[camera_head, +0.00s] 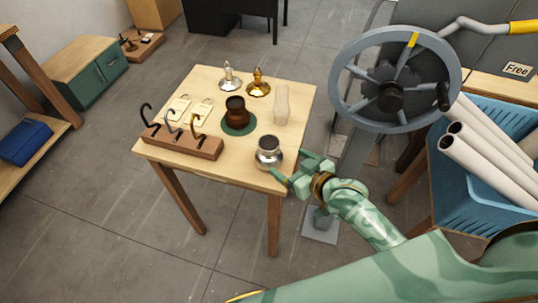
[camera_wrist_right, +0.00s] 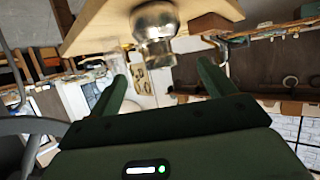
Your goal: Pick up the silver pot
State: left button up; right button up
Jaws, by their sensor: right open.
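The silver pot (camera_head: 268,152) stands upright near the front right corner of the small wooden table (camera_head: 211,80). My right gripper (camera_head: 293,165) is at that table corner, just right of the pot, with its fingers pointing toward it. The gripper is open, and nothing is between its fingers. In the right wrist view the silver pot (camera_wrist_right: 154,22) shows at the top, beyond the open fingers (camera_wrist_right: 163,80) and between their lines. The pot looks apart from the fingers there. My left gripper is not in view.
A brown pot (camera_head: 236,108) on a green mat stands behind the silver one. A wooden rack with hooks (camera_head: 182,142) is at left. Silver (camera_head: 230,78) and brass (camera_head: 259,84) pieces stand at the back. A large handwheel (camera_head: 395,85) and a blue crate (camera_head: 465,200) are right.

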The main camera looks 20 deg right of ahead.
aim_at(270, 148)
jog(key=b+x, duration=0.1)
jog(key=x, duration=0.5)
jog(key=shift+w+a+f, duration=0.1)
jog(key=shift+w+f, duration=0.1)
jog(key=shift+w, duration=0.1)
jog(key=x, duration=0.2)
jog(key=b+x, duration=0.1)
jog(key=x, duration=0.2)
jog(key=shift+w+a+r, duration=0.15)
jog(key=shift+w+r, duration=0.1)
jog(key=shift+w, duration=0.15)
jog(key=shift+s+r, duration=0.1)
jog(key=c, duration=1.2)
